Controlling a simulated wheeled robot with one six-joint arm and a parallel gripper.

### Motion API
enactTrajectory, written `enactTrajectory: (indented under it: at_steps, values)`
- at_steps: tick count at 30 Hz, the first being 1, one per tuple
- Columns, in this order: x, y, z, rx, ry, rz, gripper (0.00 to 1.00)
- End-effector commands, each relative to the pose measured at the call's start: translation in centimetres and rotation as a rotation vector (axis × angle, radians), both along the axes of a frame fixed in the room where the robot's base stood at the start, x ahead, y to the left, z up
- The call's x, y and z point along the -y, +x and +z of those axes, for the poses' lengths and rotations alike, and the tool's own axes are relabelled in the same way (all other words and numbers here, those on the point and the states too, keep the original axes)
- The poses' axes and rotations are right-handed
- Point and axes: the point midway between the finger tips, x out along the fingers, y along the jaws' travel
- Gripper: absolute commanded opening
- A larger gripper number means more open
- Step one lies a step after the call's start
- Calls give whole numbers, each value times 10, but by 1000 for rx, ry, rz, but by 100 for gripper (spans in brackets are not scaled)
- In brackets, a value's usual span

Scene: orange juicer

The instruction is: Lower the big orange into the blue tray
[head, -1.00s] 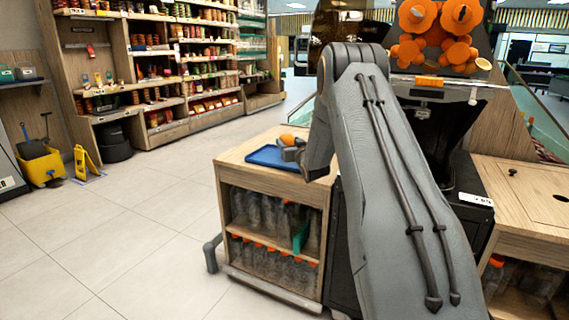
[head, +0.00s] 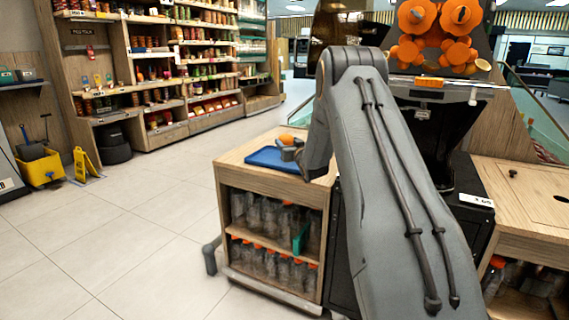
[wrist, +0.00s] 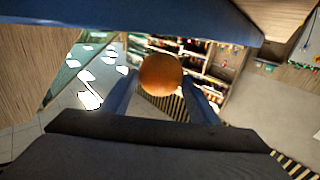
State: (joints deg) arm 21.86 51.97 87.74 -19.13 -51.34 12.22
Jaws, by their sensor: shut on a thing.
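The big orange (head: 286,139) is between the fingers of my gripper (head: 289,152), at the rear right of the blue tray (head: 263,158) in the head view. In the wrist view the orange (wrist: 160,73) sits between the two fingers of my gripper (wrist: 161,98), which is shut on it. The blue tray (wrist: 130,14) crosses the top of the wrist view as a wide band. The tray lies on a wooden cabinet top. My arm hides part of the tray's right side. Whether the orange touches the tray cannot be told.
The wooden cabinet (head: 232,172) holds several bottles on its shelves. The orange juicer (head: 440,40) stands to the right, behind my arm. A wooden counter (head: 525,190) is at far right.

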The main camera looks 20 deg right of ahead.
Motion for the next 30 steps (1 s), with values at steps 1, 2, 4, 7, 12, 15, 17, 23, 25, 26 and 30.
enactTrajectory:
  at_steps: [1, 2, 4, 7, 12, 15, 17, 23, 25, 26, 30]
  values:
    - [0, 0, -2, -1, 0, 0, 29]
    - [0, 0, -2, -1, 0, 0, 29]
    - [0, 0, -2, -1, 1, 0, 29]
    - [0, 0, -2, -1, 1, 0, 29]
    - [0, 0, -2, -1, 1, 0, 69]
    - [0, 0, -2, -2, 1, 0, 77]
    - [0, 0, -2, -2, 1, 0, 77]
    - [0, -2, -3, -4, 1, 0, 77]
    - [-1, -6, -2, -4, 1, 0, 77]
    - [-1, -9, -2, -4, 1, 0, 77]
    - [-3, -31, -1, -3, 2, -1, 77]
